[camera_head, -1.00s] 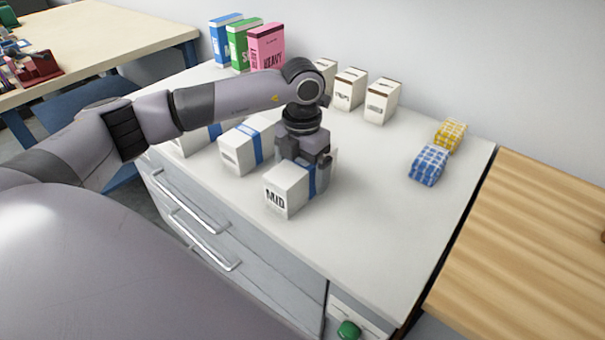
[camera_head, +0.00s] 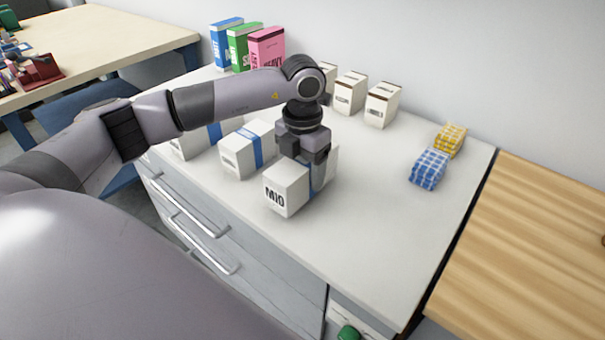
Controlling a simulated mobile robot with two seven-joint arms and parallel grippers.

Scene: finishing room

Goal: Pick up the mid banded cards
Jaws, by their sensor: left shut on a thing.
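The mid banded cards (camera_head: 287,190) are a white block with a blue band and the letters "MID" on the near end. They are at the front middle of the white counter. My left gripper (camera_head: 310,180) comes down from above and is shut on them, around the banded part. The gripper hides much of the band and the far end. I cannot tell whether the block touches the counter or is slightly above it. My right gripper is not in view.
Other white blue-banded blocks (camera_head: 241,150) stand just left on the counter (camera_head: 370,230). Blue, green and pink boxes (camera_head: 267,47) and white boxes (camera_head: 381,104) stand at the back. Blue and yellow checked bundles (camera_head: 429,169) lie right. The counter's front right is clear.

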